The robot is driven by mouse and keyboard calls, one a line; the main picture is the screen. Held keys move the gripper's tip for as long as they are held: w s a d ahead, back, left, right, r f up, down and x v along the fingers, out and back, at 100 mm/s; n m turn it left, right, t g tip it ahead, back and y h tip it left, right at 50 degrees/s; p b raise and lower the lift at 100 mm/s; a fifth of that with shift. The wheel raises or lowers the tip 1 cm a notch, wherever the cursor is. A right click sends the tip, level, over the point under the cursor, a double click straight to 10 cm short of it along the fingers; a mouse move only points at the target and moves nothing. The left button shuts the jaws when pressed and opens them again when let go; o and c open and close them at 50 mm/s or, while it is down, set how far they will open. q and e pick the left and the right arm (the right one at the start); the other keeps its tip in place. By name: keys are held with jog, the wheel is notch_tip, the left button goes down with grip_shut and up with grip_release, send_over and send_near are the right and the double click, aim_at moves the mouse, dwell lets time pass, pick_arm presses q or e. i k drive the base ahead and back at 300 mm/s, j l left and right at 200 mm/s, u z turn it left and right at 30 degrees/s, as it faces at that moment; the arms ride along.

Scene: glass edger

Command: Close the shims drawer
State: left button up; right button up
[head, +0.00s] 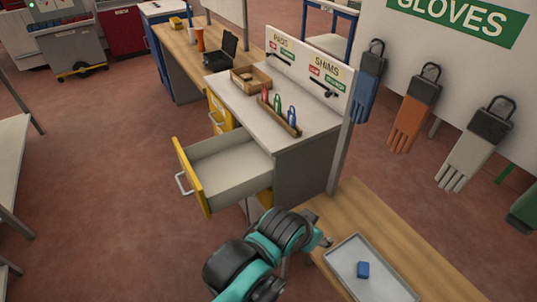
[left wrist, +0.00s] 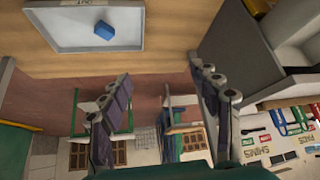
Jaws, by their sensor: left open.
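A yellow-fronted drawer (head: 190,178) stands pulled well out of the grey-topped cabinet (head: 305,172). Its silver handle (head: 183,184) faces left, and its pale inside looks empty. It is on the SHIMS side of the cabinet's sign board (head: 308,66); I see no readable label on the drawer front. My left arm reaches up from the bottom of the head view, to the right of and nearer than the drawer. My left gripper (left wrist: 163,105) is open and empty in the left wrist view, its fingers apart and clear of the drawer handle. My right gripper is not in view.
A wooden bench (head: 340,208) with a grey tray (head: 345,262) holding a blue block (head: 363,269) is beside my left arm. A second yellow drawer (head: 220,112) is farther back. Gloves hang at right. The floor left of the open drawer is clear.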

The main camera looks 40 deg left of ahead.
aim_at(223, 170)
jog(key=k+j+u, duration=0.15)
jog(key=k+u, duration=0.2)
jog(key=u, duration=1.55)
jog(key=i+z, duration=0.25)
jog(key=z, duration=0.15)
jog(key=i+j+z, duration=0.1)
jog(key=z, duration=0.25)
jog(key=i+j+z, duration=0.2)
jog(key=i+z, duration=0.2)
jog(key=k, duration=0.05)
